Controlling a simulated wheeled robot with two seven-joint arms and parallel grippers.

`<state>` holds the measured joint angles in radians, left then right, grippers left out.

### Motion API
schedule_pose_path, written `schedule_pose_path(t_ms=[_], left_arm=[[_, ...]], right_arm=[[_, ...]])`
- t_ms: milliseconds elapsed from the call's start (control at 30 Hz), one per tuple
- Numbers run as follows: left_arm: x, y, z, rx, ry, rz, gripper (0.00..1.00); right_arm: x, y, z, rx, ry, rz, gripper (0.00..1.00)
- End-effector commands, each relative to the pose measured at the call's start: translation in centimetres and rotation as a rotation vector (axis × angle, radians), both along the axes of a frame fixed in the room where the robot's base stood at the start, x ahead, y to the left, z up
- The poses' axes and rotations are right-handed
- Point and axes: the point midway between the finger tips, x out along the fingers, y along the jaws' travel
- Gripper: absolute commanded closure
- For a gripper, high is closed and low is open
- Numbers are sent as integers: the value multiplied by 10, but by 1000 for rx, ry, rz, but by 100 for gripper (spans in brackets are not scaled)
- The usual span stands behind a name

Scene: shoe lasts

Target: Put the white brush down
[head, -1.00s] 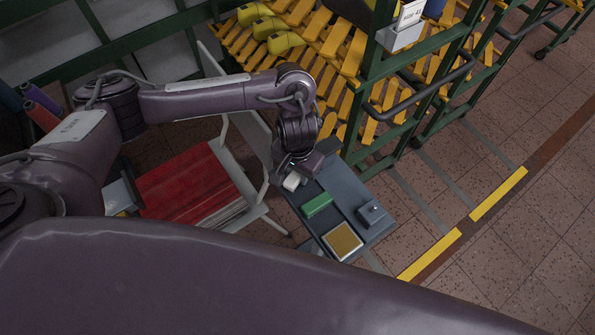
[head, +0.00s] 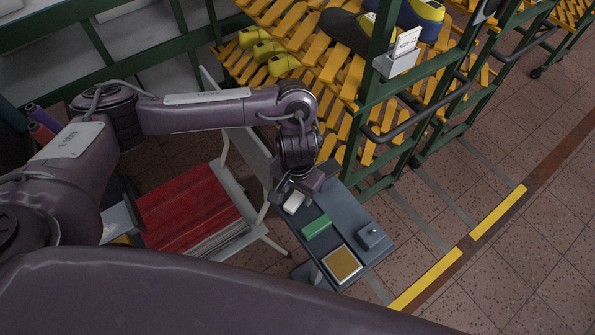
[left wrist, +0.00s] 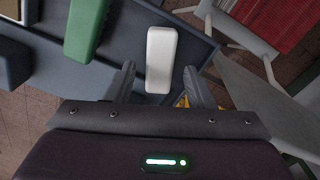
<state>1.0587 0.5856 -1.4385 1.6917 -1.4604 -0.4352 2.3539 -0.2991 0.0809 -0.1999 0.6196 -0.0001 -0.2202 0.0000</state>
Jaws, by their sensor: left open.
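The white brush (head: 294,201) is a small pale block on the far left part of a small grey-blue table (head: 367,206). In the left wrist view the white brush (left wrist: 161,60) lies on the tabletop, its near end between the two fingers. My left gripper (head: 301,193) is above that end of the table. In the left wrist view my left gripper (left wrist: 160,85) is open, with a gap between each finger and the brush. My right gripper is in neither view.
A green block (head: 316,226), a yellow-topped pad (head: 342,263) and a grey box (head: 371,236) share the table. A chair with a red stack (head: 186,206) stands left. A green-framed rack with yellow slats (head: 335,58) stands behind.

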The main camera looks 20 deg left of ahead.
Motion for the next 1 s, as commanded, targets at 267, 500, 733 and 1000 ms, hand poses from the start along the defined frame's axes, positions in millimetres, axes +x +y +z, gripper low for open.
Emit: schedule_pose_path(t_ms=[267, 500, 733, 1000], left_arm=[[3, 0, 66, -1, -8, -1, 51], [2, 0, 91, -2, -6, 0, 51], [1, 0, 94, -2, -4, 2, 51], [2, 0, 94, -2, -5, 2, 51]], right_arm=[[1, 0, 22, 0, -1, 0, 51], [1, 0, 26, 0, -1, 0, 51], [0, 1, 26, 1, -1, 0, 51], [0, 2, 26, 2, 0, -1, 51]])
